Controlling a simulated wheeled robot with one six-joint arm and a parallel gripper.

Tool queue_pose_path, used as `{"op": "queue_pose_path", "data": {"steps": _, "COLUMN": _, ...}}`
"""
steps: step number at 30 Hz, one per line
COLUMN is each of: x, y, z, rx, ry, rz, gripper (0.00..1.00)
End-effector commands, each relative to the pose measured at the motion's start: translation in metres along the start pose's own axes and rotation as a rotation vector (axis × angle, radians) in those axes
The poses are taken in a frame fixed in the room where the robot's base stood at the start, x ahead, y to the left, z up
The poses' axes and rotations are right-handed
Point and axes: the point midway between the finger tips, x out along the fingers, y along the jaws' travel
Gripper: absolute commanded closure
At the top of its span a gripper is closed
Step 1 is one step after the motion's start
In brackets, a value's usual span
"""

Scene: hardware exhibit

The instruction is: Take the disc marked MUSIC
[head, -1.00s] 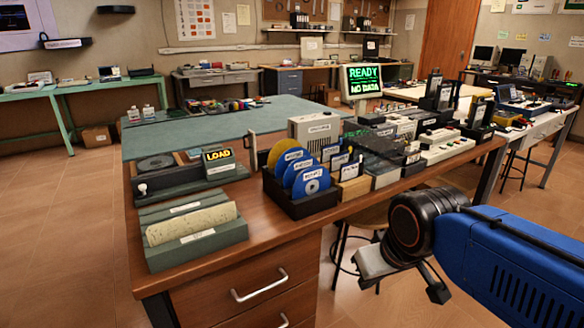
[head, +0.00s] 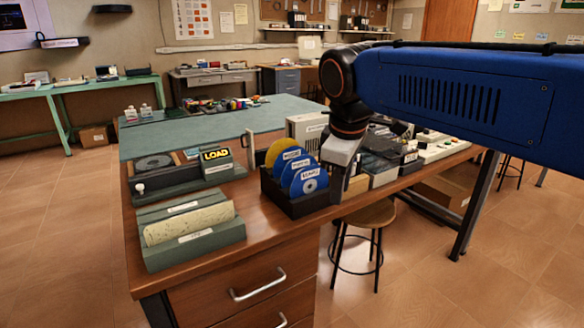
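A black rack (head: 297,205) near the front edge of the wooden desk holds upright discs: a yellow one (head: 275,154) at the back and several blue ones (head: 309,182) in front. The blue discs carry white labels, too small to read surely, so I cannot tell which is marked MUSIC. My gripper (head: 340,188) points down just right of the front blue disc, at the rack's right end. It appears apart from the discs, and nothing shows held in it. Its fingers overlap in this view, so their opening is unclear.
A green-grey drive with a LOAD sign (head: 216,155) stands left of the rack. A green holder with a pale roll (head: 190,223) is at the desk's front left. A beige box (head: 305,127) is behind the rack. A stool (head: 370,214) stands below the desk's front edge.

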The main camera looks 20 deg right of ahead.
Motion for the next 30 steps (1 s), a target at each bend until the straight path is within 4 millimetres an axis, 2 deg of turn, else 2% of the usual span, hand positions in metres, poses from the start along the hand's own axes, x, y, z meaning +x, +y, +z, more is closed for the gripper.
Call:
{"op": "queue_pose_path", "data": {"steps": 1, "x": -0.010, "y": 0.010, "z": -0.016, "rx": -0.071, "ry": -0.018, "rz": 0.000, "gripper": 0.76}}
{"op": "queue_pose_path", "data": {"steps": 9, "x": -0.060, "y": 0.050, "z": -0.087, "rx": -0.453, "ry": -0.121, "rz": -0.005, "gripper": 0.76}}
{"op": "queue_pose_path", "data": {"steps": 16, "x": -0.095, "y": 0.073, "z": -0.150, "rx": -0.757, "ry": -0.211, "rz": -0.029, "gripper": 0.76}}
{"op": "queue_pose_path", "data": {"steps": 21, "x": -0.114, "y": 0.080, "z": -0.191, "rx": -0.948, "ry": -0.267, "rz": -0.055, "gripper": 0.76}}
{"op": "queue_pose_path", "data": {"steps": 26, "x": -0.124, "y": 0.082, "z": -0.214, "rx": -1.056, "ry": -0.299, "rz": -0.074, "gripper": 0.76}}
{"op": "queue_pose_path", "data": {"steps": 30, "x": -0.126, "y": 0.082, "z": -0.219, "rx": -1.089, "ry": -0.311, "rz": -0.082, "gripper": 0.76}}
